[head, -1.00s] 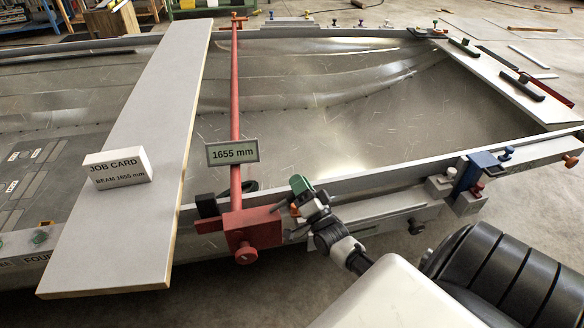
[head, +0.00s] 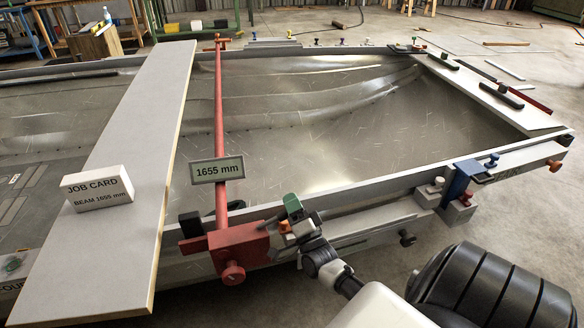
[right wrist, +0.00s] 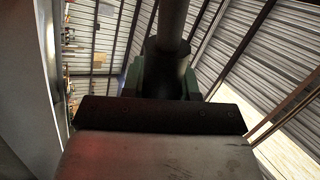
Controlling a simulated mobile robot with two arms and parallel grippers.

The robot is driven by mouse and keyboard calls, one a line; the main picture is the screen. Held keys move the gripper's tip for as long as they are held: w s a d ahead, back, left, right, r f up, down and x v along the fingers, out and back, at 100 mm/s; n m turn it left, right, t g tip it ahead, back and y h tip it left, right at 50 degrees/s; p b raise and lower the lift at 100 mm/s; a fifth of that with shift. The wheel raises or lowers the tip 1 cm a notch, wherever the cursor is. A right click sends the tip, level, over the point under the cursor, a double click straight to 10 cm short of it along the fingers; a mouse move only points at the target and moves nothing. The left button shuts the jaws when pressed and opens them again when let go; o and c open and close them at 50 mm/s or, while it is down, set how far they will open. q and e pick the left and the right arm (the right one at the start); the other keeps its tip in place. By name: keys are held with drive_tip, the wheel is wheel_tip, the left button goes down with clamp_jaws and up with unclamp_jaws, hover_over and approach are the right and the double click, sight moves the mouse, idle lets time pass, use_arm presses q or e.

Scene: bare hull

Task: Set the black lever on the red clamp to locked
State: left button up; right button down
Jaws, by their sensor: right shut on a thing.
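The red clamp (head: 238,246) sits on the near rail of the hull. Its long red bar (head: 219,110) runs across to the far rail. My right gripper (head: 291,217) is at the right side of the clamp body, with one green fingertip pad showing. In the right wrist view, the gripper (right wrist: 162,82) is shut on a dark cylindrical piece, which looks like the black lever (right wrist: 172,30). In the head view the lever is hidden or too small to make out, so its setting cannot be told. My left gripper is not in view.
A sign reading 1655 mm (head: 217,170) stands on the bar. A grey plank (head: 125,130) with a job card (head: 97,188) crosses the hull at left. A blue clamp (head: 459,180) sits on the near rail at right. Open floor lies beyond it.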

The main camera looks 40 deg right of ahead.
drive_tip(key=c, duration=0.8)
unclamp_jaws()
drive_tip(key=shift+f, duration=0.1)
drive_tip(key=shift+c, duration=0.2)
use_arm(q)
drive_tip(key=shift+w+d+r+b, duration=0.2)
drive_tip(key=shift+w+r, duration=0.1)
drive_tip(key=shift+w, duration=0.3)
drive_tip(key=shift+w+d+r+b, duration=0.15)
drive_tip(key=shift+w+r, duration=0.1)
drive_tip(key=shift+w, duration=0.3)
use_arm(e)
drive_tip(key=v, duration=1.1)
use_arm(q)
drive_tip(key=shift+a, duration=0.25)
